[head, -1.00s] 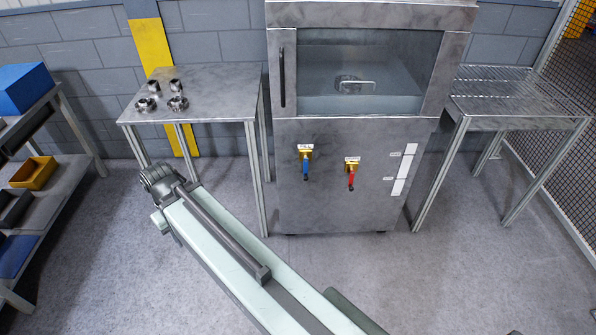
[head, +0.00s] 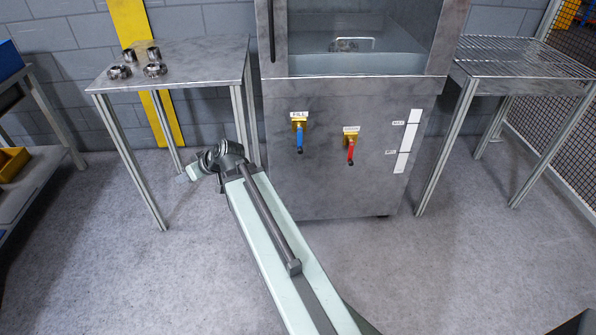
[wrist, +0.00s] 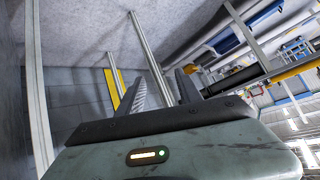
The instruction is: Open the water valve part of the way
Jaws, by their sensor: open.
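A valve with a blue lever (head: 299,140) is on the front of the metal cabinet (head: 330,190), under a label reading FILL. Its brass body is above the lever, which hangs straight down. A second valve with a red lever (head: 350,152) hangs down to its right; its label is too small to read surely. My arm's end is left of the cabinet, lower than the blue lever and apart from it. In the wrist view my gripper (wrist: 160,90) has its two dark fingers apart with nothing between them; neither valve shows there.
A metal table (head: 190,62) with several metal rings stands left of the cabinet, close behind my arm's end. A wire-topped table (head: 525,62) stands right. A white level strip (head: 407,142) is on the cabinet's right side. Floor in front is clear.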

